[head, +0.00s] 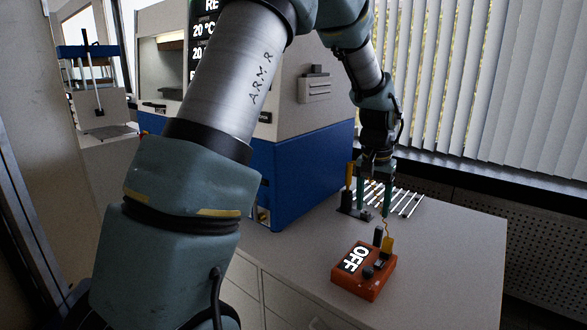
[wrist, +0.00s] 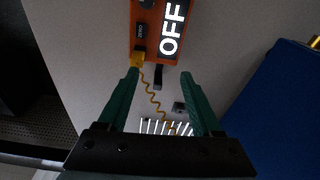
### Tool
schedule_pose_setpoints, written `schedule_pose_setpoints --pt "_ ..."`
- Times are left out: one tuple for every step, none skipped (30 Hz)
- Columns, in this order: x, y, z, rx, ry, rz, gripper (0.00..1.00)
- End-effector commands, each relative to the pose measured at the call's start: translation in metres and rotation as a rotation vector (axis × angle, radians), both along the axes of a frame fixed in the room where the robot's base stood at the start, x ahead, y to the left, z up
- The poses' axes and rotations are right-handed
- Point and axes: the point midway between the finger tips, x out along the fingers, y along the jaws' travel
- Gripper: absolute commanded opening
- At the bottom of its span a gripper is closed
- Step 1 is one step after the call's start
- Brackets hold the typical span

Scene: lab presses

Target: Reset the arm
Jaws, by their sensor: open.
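My gripper (head: 374,190) hangs from my arm over the right part of the worktop, pointing down. Its two green fingers are apart with nothing held between them, as the wrist view (wrist: 158,100) also shows. In the head view an orange box (head: 362,285) with a lit "OFF" display lies on the worktop, in front of and below the gripper. The box (wrist: 139,12) shows in part at the top of the wrist view, with a coiled yellow cord (wrist: 152,92) running from it between the fingers.
A blue and grey press cabinet (head: 305,185) stands left of the gripper. Several white rods (head: 405,203) and a dark stand with a yellow-topped part (head: 347,200) sit on the worktop (head: 450,235) behind the gripper. The worktop's right front is clear. Window blinds (head: 480,80) are behind.

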Motion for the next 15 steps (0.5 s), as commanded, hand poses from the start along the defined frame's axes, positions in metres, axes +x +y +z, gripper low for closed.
schedule_pose_setpoints --pt "0.003 0.034 0.004 0.001 -0.003 0.053 0.67" --pt "0.003 0.055 0.005 0.002 -0.003 0.083 0.67" --pt "0.001 0.084 0.006 0.002 -0.006 0.128 0.67" --pt "-0.002 0.106 0.007 0.003 -0.007 0.164 0.67" --pt "-0.006 0.128 0.007 0.003 -0.007 0.2 0.67" --pt "-0.013 0.156 0.008 0.0 -0.009 0.249 0.67" --pt "-0.02 0.176 0.008 0.0 -0.01 0.283 0.67" --pt "-0.027 0.195 0.007 0.0 -0.011 0.318 0.67" --pt "-0.038 0.217 0.007 -0.002 -0.012 0.364 0.67" --pt "-0.047 0.233 0.006 -0.003 -0.012 0.396 0.67" --pt "-0.055 0.247 0.005 -0.005 -0.013 0.426 0.67" --pt "-0.067 0.263 0.004 -0.006 -0.014 0.461 0.67" --pt "-0.074 0.273 0.003 -0.007 -0.015 0.484 0.67" --pt "-0.081 0.281 0.002 -0.008 -0.014 0.506 0.67" --pt "-0.09 0.29 0.0 -0.01 -0.015 0.531 0.67"
